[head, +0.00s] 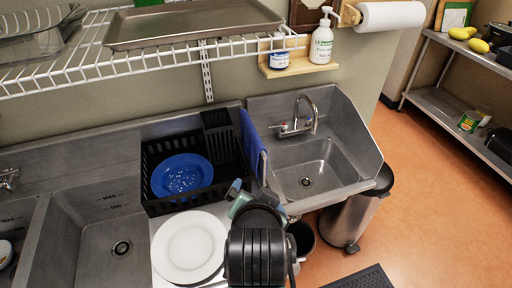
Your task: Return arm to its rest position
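My arm (257,255) rises at the bottom middle of the head view, its black ribbed part toward me. My gripper (239,198) seems to be the partly seen grey-teal end just beyond it, between the white plate and the small sink. Its fingers are mostly hidden behind the arm, so I cannot tell whether it is open, shut or holding something. A white plate (188,247) lies on the steel counter just left of the arm. A blue plate (182,175) with light specks lies in the black dish rack (151,205) behind it.
A large sink (105,255) is at left, a small sink (318,172) with a faucet at right. A blue cloth (252,145) hangs between rack and small sink. A wire shelf (120,68) with a tray (195,22) overhangs the counter. A trash bin (350,215) stands right; open floor lies beyond.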

